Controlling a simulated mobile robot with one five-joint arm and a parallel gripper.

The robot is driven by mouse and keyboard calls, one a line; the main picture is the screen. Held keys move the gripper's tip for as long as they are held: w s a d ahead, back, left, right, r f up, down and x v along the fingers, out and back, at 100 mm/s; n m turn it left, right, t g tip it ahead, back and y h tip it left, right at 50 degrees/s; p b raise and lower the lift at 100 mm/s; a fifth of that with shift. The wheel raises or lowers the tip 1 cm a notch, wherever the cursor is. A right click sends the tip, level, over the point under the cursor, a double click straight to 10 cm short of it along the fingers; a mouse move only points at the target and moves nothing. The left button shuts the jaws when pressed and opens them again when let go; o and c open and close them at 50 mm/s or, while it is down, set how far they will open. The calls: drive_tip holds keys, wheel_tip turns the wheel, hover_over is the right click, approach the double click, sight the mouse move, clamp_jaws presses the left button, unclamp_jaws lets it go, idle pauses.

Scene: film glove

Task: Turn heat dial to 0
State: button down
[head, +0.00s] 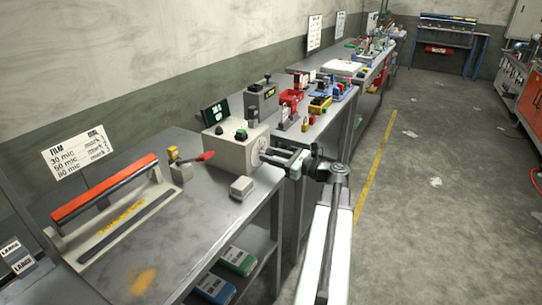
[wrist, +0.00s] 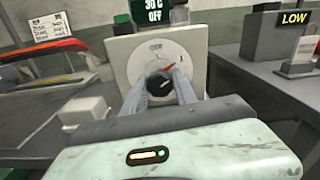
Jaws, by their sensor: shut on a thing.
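The heat dial (wrist: 158,84) is a dark round knob on the pale front face of a control box (wrist: 118,62). A printed scale surrounds it, with a red mark at its upper right. My gripper (wrist: 160,78) is shut on the knob, one finger on each side; the fingers hide part of the knob and scale. In the head view my gripper (head: 268,156) reaches the front of the same box (head: 228,152) from the right. A dark display (wrist: 152,14) above the box reads 30 C OFF in the wrist view.
A sealer with a red handle (head: 104,188) and a film chart (head: 77,150) are on the left of the bench. A small pale block (head: 242,188) sits near the bench edge. A grey unit marked LOW (wrist: 270,42) stands to the right.

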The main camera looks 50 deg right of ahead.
drive_tip(key=n, duration=1.1)
drive_tip(key=shift+n, duration=0.3)
idle(0.3)
drive_tip(key=shift+f, duration=0.1)
drive_tip(key=c, duration=1)
unclamp_jaws()
drive_tip(key=shift+s, duration=0.1)
drive_tip(key=shift+s, duration=0.1)
drive_tip(key=v, duration=0.7)
drive_tip(key=shift+s, duration=0.3)
